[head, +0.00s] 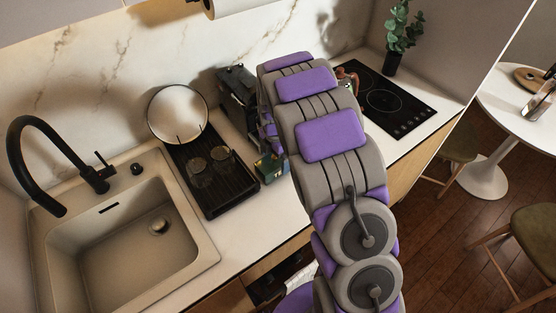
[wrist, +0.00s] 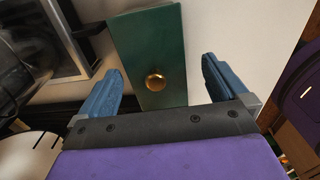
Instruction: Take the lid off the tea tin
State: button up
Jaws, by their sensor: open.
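The tea tin (head: 271,168) stands on the counter, right of the black dish rack, and my arm hides part of it in the head view. In the wrist view its green lid (wrist: 149,45) shows from above, with a round brass knob (wrist: 155,81). My gripper (wrist: 163,78) is open, with one blue finger on each side of the knob and clear space between. The fingers do not touch the knob. The head view does not show the fingers, as my arm covers them.
The black dish rack (head: 204,203) holds glasses and a round plate (head: 177,113). A dark appliance (head: 238,92) stands behind the tin. The sink (head: 127,245) is at the left and a black cooktop (head: 384,100) at the right. Bare counter lies in front of the tin.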

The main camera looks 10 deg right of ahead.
jog(key=shift+a+r, duration=0.1)
jog(key=shift+a, duration=0.5)
jog(key=shift+c, duration=0.6)
jog(key=shift+a, duration=0.6)
jog(key=c, duration=0.4)
jog(key=shift+d, duration=0.9)
jog(key=c, duration=0.6)
jog(key=shift+a, duration=0.1)
